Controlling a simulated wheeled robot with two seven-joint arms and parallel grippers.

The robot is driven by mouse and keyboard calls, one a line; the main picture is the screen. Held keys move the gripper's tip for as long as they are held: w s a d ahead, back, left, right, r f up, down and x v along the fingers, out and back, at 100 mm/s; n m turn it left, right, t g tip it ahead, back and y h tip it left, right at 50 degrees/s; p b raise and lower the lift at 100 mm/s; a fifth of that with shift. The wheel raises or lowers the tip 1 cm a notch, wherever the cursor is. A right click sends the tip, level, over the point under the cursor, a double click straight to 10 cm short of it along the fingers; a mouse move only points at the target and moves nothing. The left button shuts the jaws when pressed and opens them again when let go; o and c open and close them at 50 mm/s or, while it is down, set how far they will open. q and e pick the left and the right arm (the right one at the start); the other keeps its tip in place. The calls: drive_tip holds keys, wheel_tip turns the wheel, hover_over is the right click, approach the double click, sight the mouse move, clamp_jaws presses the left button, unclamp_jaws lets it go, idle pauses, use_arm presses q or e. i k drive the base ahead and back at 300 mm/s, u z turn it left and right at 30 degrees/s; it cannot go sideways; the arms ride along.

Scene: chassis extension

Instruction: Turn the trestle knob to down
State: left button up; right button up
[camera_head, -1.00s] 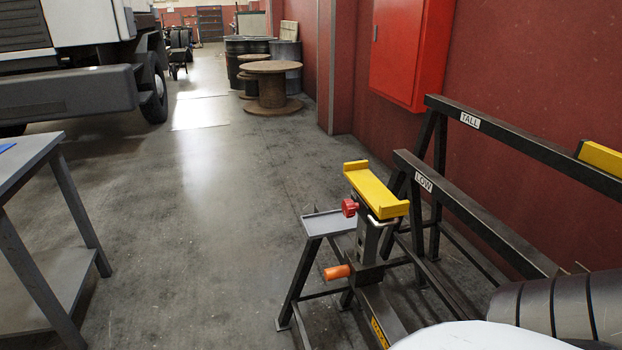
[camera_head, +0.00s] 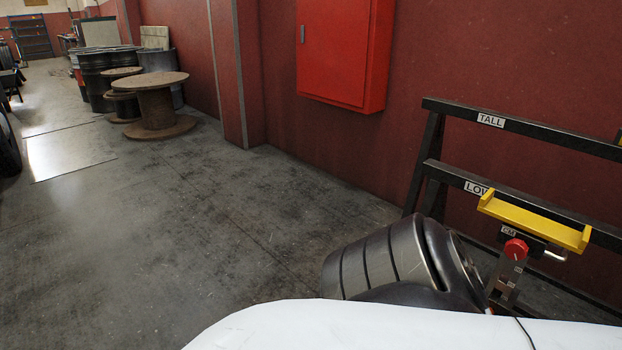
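The trestle has a yellow top bracket (camera_head: 535,222) on a dark post at the right of the head view. Its red knob (camera_head: 515,248) sits on the post just below the bracket, facing me. Markings show on the post, but they are too small to read, so the knob's setting cannot be told. The trestle's lower part is hidden behind my own body and arm. Neither of my grippers is in view.
Black racks labelled TALL (camera_head: 491,120) and LOW (camera_head: 476,188) stand along the red wall behind the trestle. A red wall cabinet (camera_head: 345,50) hangs left of them. Wooden spools (camera_head: 157,105) and drums (camera_head: 103,78) stand far left. The floor (camera_head: 190,230) at centre-left is clear.

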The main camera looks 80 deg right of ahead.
sight(516, 250)
drive_tip(key=z, duration=1.9)
drive_tip(key=i, duration=2.1)
drive_tip(key=z, duration=2.95)
